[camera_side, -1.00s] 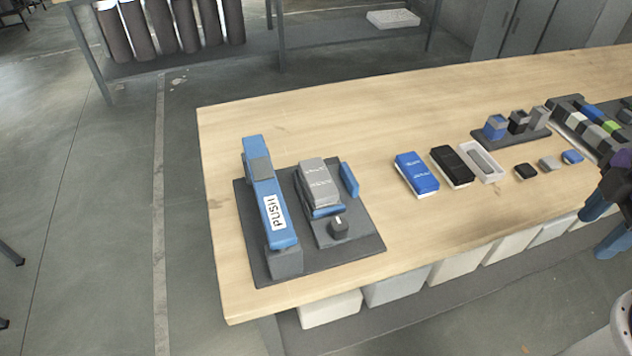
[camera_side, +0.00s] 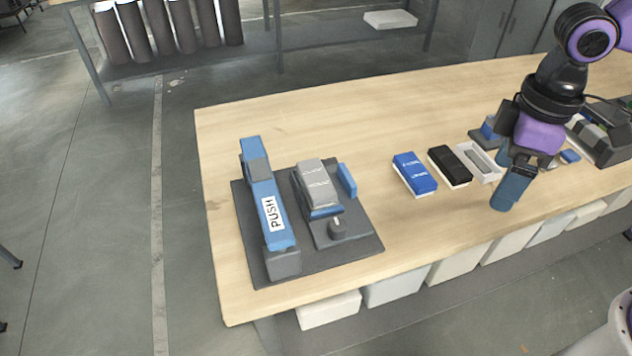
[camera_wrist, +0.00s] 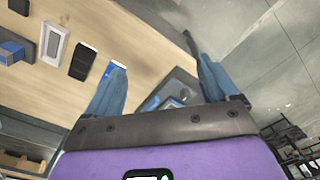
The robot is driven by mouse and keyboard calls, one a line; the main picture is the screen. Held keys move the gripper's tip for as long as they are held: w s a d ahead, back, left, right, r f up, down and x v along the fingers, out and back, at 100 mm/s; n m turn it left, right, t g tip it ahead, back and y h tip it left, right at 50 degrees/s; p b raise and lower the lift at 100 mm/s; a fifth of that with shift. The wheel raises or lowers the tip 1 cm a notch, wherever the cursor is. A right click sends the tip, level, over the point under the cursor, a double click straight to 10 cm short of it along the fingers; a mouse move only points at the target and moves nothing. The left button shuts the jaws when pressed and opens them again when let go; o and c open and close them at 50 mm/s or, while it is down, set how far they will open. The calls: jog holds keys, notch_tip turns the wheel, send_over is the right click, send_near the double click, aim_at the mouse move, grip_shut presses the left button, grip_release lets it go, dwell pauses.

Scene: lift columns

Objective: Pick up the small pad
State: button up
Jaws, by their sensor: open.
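I cannot tell for certain which piece is the small pad. In the side view, a small blue block (camera_side: 570,156) lies on the table right of my gripper. Small black and grey blocks near it are hidden behind my gripper now. My gripper (camera_side: 506,186) is open, fingers pointing down over the table's right part, near the white tray (camera_side: 491,172). In the wrist view, my open gripper (camera_wrist: 160,64) has two blue fingers with nothing held between them.
A blue box (camera_side: 414,172) and a black box (camera_side: 449,165) stand left of the tray. A dark board (camera_side: 350,245) carries a blue "PUSH" stapler-like device (camera_side: 268,205) and a grey device (camera_side: 318,185). A dark bin (camera_side: 605,140) is at right. The table's back middle is clear.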

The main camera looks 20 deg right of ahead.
jog(key=w+a+r+m, duration=0.2)
jog(key=w+a+m, duration=0.2)
jog(key=w+a, duration=0.9)
jog(key=m, duration=0.5)
send_over(315, 176)
jog(key=f, duration=1.3)
jog(key=shift+s+a+f, duration=0.1)
jog(key=shift+s+f, duration=0.1)
jog(key=shift+f, duration=0.05)
jog(key=shift+w+f, duration=0.2)
jog(key=shift+f, duration=2.45)
jog(key=c, duration=1.4)
